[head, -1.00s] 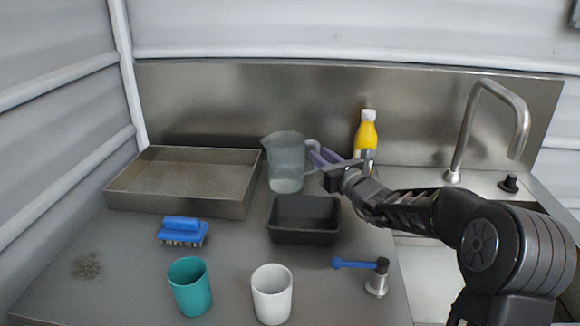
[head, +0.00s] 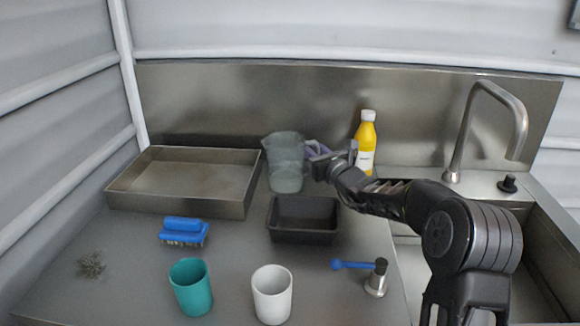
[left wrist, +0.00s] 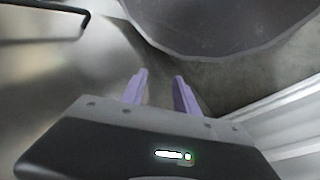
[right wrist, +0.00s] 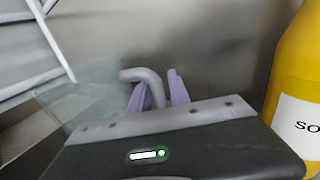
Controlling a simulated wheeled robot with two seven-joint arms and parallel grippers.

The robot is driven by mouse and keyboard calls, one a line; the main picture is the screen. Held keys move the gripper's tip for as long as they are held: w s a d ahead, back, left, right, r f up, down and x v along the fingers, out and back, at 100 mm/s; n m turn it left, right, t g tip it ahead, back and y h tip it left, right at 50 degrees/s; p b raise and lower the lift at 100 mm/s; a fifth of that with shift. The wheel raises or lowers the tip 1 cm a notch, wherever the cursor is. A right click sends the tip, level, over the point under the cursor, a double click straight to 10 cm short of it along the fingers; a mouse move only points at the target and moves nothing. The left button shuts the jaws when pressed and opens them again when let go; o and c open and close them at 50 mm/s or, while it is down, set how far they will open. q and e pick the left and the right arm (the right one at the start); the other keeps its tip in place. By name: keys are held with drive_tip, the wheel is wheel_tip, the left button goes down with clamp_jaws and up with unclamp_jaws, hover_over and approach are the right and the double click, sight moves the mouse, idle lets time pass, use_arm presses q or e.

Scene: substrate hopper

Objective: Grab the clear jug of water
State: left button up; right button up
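The clear jug (head: 285,165) stands upright on the worktop between the large metal tray and the yellow bottle, with water in its lower part. Its handle faces right. My right gripper (head: 318,150) is at this handle. In the right wrist view, the grey handle (right wrist: 148,78) passes between the purple fingers of my right gripper (right wrist: 158,85) and fills the narrow gap, so they look shut on it. The jug body (right wrist: 95,100) looks faint and see-through there. My left gripper (left wrist: 160,78) is open and empty; it is out of the head view.
A metal tray (head: 120,198) is left of the jug. A black bin (head: 303,237) stands in front of it, and a yellow bottle (head: 366,143) to the right. Nearer are a blue brush (head: 184,230), a teal cup (head: 191,287), a white cup (head: 272,294) and a blue-handled valve (head: 376,275).

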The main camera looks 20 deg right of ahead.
idle(0.4)
clamp_jaws()
drive_tip(key=shift+r, duration=0.1)
idle(1.2)
